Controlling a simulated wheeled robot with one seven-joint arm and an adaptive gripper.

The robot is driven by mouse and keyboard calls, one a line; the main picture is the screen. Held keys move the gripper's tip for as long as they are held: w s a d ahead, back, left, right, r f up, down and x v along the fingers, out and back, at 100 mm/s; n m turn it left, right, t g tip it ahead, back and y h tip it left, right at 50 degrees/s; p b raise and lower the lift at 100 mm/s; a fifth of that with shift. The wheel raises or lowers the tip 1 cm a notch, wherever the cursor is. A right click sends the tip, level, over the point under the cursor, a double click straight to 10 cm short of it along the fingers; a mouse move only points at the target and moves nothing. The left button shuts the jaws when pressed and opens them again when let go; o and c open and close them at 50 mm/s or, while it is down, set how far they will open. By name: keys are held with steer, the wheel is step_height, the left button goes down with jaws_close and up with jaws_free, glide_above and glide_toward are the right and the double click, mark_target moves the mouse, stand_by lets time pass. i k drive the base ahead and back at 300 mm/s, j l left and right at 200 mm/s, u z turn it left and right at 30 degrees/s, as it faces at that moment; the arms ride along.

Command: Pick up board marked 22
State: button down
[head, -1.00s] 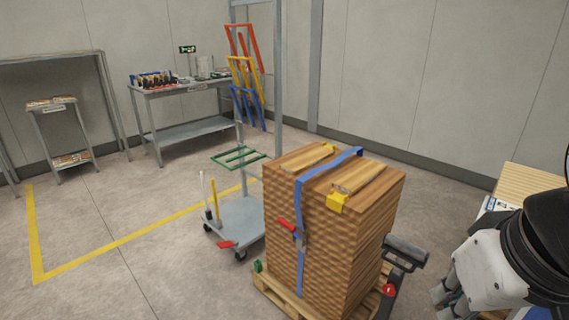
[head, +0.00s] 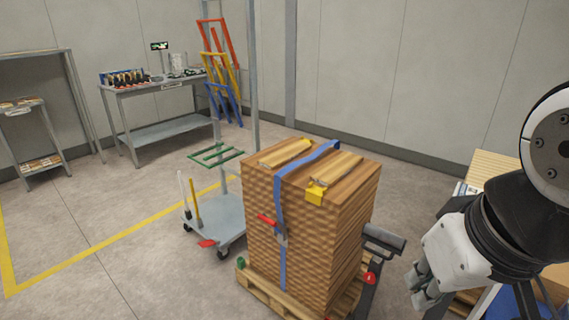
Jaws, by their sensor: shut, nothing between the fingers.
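No board with a readable 22 shows in the head view. A tall strapped stack of wooden boards (head: 300,235) stands on a pallet in the middle, with a blue strap (head: 280,215) and a yellow corner protector (head: 316,192). Pale boards (head: 492,172) lie at the right, partly hidden by my arm. A label beside them is too small to read. My gripper (head: 420,290) is at the lower right, shut and empty, pointing down and apart from the stack.
A pallet jack handle (head: 384,239) stands between the stack and my gripper. A grey cart (head: 216,217) is left of the stack. A workbench (head: 165,95) and a small shelf (head: 30,112) stand further back. Floor inside the yellow line (head: 95,257) is clear.

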mark_target(274, 161)
steer(key=i+j+z, duration=0.15)
steer(key=i+j, duration=0.15)
steer(key=i+j+z, duration=0.15)
steer(key=i+j, duration=0.2)
steer(key=i+j+z, duration=0.1)
steer(key=i+j, duration=0.2)
steer(key=i+j+z, duration=0.15)
steer(key=j, duration=0.4)
steer(key=i+j+z, duration=0.15)
steer(key=i+j, duration=0.2)
steer(key=i+j+z, duration=0.15)
steer(key=j, duration=0.4)
steer(key=i+j+z, duration=0.15)
steer(key=i+j, duration=0.15)
steer(key=j, duration=0.2)
steer(key=i+j+z, duration=0.15)
steer(key=j, duration=0.4)
